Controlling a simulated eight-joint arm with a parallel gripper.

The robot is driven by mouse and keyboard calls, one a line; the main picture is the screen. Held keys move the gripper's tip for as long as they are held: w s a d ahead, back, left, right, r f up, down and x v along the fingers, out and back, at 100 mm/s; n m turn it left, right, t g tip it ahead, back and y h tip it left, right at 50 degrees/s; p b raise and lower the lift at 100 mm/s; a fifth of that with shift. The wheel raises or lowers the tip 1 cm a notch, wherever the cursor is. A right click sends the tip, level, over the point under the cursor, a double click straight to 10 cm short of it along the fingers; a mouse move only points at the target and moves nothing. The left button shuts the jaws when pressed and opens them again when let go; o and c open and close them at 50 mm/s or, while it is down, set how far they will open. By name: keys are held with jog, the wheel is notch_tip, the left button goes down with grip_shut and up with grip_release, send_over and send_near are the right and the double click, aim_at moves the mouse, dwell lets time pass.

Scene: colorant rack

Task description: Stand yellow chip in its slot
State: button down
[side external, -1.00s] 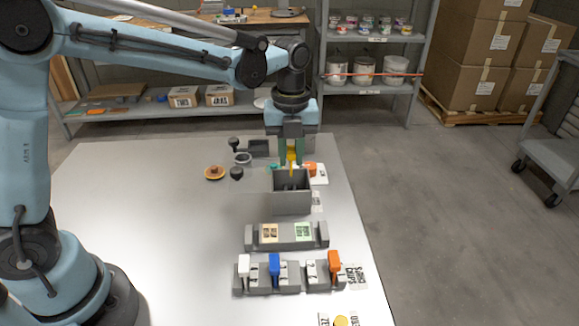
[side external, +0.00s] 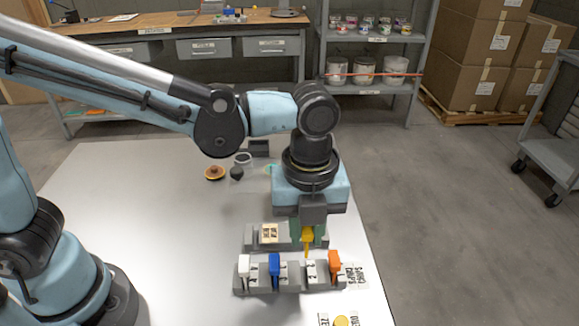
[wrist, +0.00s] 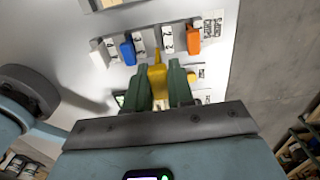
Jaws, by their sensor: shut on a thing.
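My gripper (side external: 308,232) is shut on the yellow chip (side external: 307,239) and holds it upright above the rear side of the slotted rack (side external: 290,282). In the wrist view the yellow chip (wrist: 158,77) sits between my green fingers (wrist: 159,85), its narrow end pointing at the rack. The rack holds a white chip (side external: 244,267), a blue chip (side external: 274,266) and an orange chip (side external: 334,262), all standing. A gap lies between the blue and orange chips, just in front of the yellow chip. I cannot tell whether the yellow chip touches the rack.
A grey block with a tan label (side external: 269,233) stands right behind the rack, partly hidden by my gripper. A yellow disc (side external: 341,321) lies at the table's front. A round brown dish (side external: 214,172) sits farther back. The table's left side is clear.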

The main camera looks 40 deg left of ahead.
aim_at(305, 251)
jog(key=shift+f, duration=0.1)
jog(key=shift+f, duration=2.65)
jog(key=shift+f, duration=1.3)
dwell(0.4)
jog(key=c, duration=0.6)
grip_release()
jog(key=shift+r, duration=0.1)
jog(key=shift+r, duration=3.4)
